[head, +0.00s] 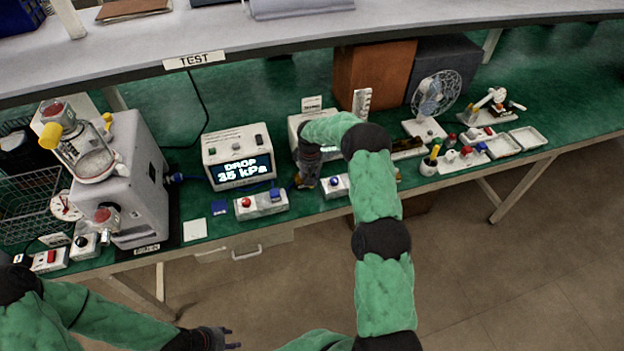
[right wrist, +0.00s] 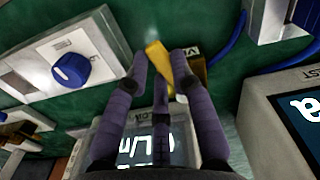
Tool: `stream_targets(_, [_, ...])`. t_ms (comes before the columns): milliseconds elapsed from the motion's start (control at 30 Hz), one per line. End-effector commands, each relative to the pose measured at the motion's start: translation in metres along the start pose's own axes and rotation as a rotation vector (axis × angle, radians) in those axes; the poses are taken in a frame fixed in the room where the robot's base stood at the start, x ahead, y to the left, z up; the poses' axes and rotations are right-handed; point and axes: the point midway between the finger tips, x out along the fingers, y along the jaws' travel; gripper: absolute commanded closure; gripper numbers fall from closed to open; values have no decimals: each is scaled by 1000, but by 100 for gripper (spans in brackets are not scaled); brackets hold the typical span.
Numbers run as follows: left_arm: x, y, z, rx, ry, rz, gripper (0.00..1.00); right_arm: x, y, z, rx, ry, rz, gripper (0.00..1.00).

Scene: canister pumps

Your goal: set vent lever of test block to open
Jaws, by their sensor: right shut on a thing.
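The yellow vent lever (right wrist: 156,58) is in the right wrist view, beside a brass-coloured block (right wrist: 190,72) with a partly hidden label starting "VE". I take this for the test block. My right gripper (right wrist: 160,65) is shut on the lever, whose tip shows between and beyond the fingers. In the head view my right gripper (head: 305,178) is low over the bench, and its forearm and fingers hide most of the lever and block. My left gripper (head: 234,338) is open and empty at the bottom, in front of the bench.
A display box (head: 238,160) reads "DROP 35 kPa". A red-button box (head: 262,204) stands in front of it. A blue-knob box (right wrist: 60,65) sits close to my right fingers, and a blue hose (right wrist: 232,40) runs on their other side. A grey machine (head: 135,190) stands left.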

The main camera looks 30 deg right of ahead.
Motion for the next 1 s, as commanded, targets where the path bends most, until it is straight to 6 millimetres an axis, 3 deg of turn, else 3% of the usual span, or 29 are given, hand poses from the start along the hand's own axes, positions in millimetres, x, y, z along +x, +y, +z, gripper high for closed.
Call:
stream_targets(600, [28, -10, -1, 0, 0, 0, 60, 2, -29, -5, 558, -1, 0, 100])
stream_targets(1000, [35, -12, -1, 0, 0, 0, 60, 1, -38, -10, 761, -2, 0, 100])
